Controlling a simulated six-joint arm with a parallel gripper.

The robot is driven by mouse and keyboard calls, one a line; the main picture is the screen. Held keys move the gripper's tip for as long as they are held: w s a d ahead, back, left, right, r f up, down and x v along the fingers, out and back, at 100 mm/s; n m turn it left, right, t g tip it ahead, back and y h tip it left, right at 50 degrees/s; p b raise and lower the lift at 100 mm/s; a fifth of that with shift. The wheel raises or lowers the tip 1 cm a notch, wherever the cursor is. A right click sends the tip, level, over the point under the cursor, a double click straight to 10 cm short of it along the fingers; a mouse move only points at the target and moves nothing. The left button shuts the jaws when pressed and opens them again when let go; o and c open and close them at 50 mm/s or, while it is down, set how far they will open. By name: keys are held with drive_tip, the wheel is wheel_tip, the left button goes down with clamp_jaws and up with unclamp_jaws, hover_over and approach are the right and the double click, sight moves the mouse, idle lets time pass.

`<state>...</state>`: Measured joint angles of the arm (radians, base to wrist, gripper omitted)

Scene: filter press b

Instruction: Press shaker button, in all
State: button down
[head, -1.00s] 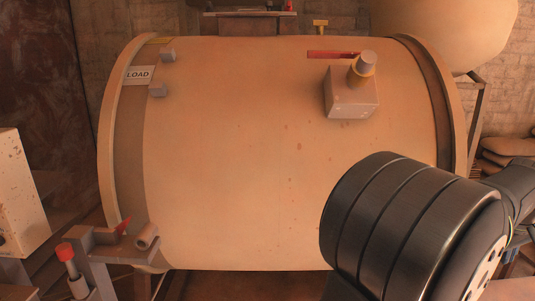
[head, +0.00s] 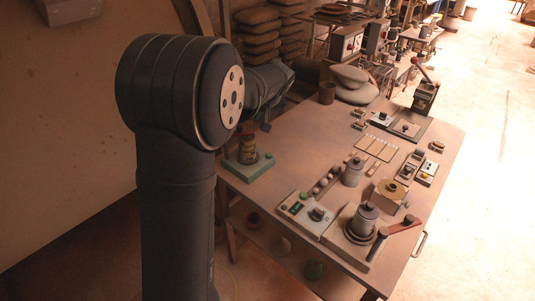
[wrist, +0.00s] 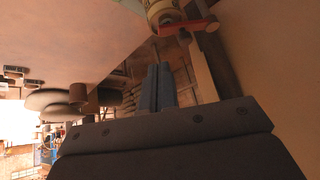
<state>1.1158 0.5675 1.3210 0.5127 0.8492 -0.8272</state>
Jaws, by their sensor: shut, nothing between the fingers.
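A flat green-based device (head: 249,167) stands at the table's near left corner, with a brown jar-like body on it and a small green button-like spot at its right. It may be the shaker; no label is readable. My gripper (wrist: 158,68) is shut and empty in the wrist view, its two dark fingers side by side. It touches nothing that I can see. In the head view my arm hides most of the gripper, above and behind the green-based device. I cannot tell the exact gap between them.
Stacked sacks (head: 262,35) stand behind my arm. The right-hand floor is clear.

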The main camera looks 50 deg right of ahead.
sight(270, 156)
drive_tip(key=d+f+m+t+h, duration=0.1)
drive_tip(key=d+f+m+t, duration=0.1)
drive_tip(key=d+f+m, duration=0.3)
drive_tip(key=shift+d+f+m, duration=0.4)
drive_tip(key=shift+f+m, duration=0.9)
drive_tip(key=shift+f, duration=0.3)
drive_tip(key=shift+w+f, duration=0.1)
drive_tip(key=shift+f, duration=4.3)
drive_tip(key=shift+f, duration=0.4)
drive_tip(key=shift+f, duration=0.5)
drive_tip(key=shift+r, duration=0.95)
